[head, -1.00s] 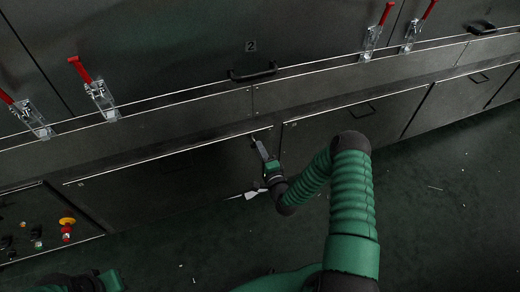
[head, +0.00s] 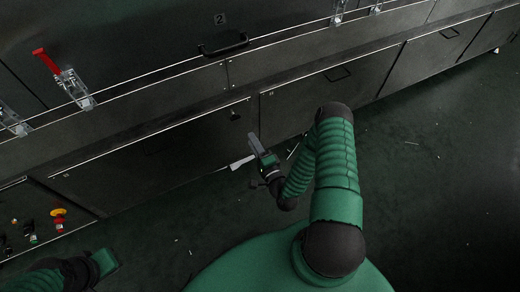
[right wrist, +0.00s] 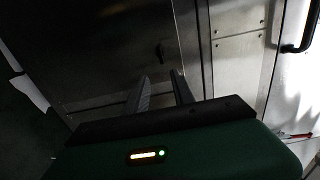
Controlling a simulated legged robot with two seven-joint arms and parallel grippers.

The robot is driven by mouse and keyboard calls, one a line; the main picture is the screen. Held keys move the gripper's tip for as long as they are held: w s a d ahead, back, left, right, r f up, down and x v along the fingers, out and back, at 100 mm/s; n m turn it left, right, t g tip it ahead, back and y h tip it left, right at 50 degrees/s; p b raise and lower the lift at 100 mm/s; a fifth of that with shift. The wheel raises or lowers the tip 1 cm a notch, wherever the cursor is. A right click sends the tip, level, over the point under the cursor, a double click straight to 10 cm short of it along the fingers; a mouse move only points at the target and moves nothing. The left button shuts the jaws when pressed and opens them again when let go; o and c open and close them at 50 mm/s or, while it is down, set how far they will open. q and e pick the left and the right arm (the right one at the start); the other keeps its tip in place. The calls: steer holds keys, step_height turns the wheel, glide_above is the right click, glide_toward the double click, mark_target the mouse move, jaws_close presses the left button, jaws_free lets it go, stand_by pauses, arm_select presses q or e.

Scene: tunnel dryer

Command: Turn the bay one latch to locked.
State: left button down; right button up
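A small dark latch handle (head: 235,115) sits near the top right corner of a lower dark panel (head: 150,155); I see no bay number on that panel. The latch also shows in the right wrist view (right wrist: 159,52), beyond the fingers and roughly upright. My right gripper (head: 254,143) is below and right of the latch in the head view, apart from it. In the right wrist view its two fingers (right wrist: 160,84) stand apart with nothing between them. My left gripper (head: 105,262) is at the bottom left; its fingers cannot be made out.
A panel marked 2 (head: 220,19) with a black bar handle (head: 223,44) is above. A control panel with a red and yellow button (head: 59,220) is at lower left. White scraps lie on the open floor (head: 430,190).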

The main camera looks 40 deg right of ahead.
steer(key=p+v, duration=0.1)
steer(key=v, duration=0.5)
steer(key=shift+d, duration=0.1)
steer(key=w+a+r+n+g+y, duration=0.3)
steer(key=w+a+n+g+y, duration=0.35)
steer(key=n, duration=0.85)
steer(key=s+a+r+n+g+h, duration=0.2)
steer(key=s+a+r+n+g, duration=0.5)
steer(key=s+r, duration=0.55)
step_height(320, 180, up, 28)
steer(key=m+g+p, duration=0.1)
steer(key=p, duration=2.6)
steer(key=shift+s+a+p, duration=0.15)
steer(key=shift+s+p, duration=0.1)
steer(key=shift+p, duration=0.1)
